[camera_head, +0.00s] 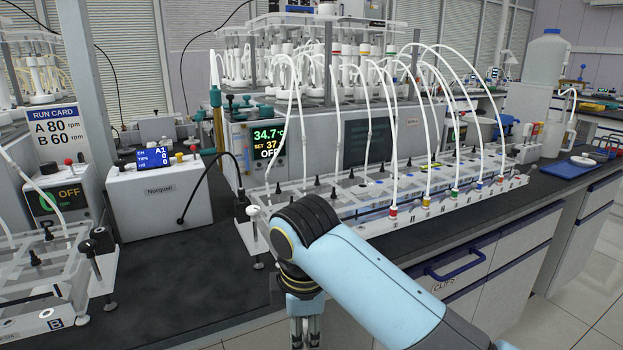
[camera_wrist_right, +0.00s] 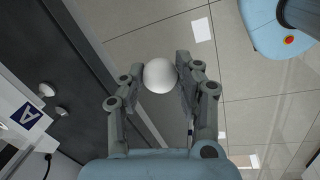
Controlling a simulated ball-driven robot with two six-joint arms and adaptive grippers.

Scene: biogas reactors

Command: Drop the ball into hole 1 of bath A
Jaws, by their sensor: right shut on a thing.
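A white ball (camera_wrist_right: 160,75) sits between the fingers of my right gripper (camera_wrist_right: 162,68) in the right wrist view, and the gripper is shut on it. In the head view my right gripper (camera_head: 306,330) points down at the bottom edge, in front of the bench, and the ball is not visible there. Bath A (camera_head: 350,212) is the long white bath with a clear cover behind my right arm. Its end with the "A" label (camera_wrist_right: 31,116) shows at the left of the wrist view. I cannot tell which opening is hole 1. My left gripper is out of view.
Curved white tubes (camera_head: 390,120) with coloured fittings rise from bath A. A Norquell box (camera_head: 160,195) and a bath marked B (camera_head: 55,323) stand to the left. Bare dark benchtop (camera_head: 175,270) lies between the baths. Tiled floor (camera_wrist_right: 250,110) is beneath the gripper.

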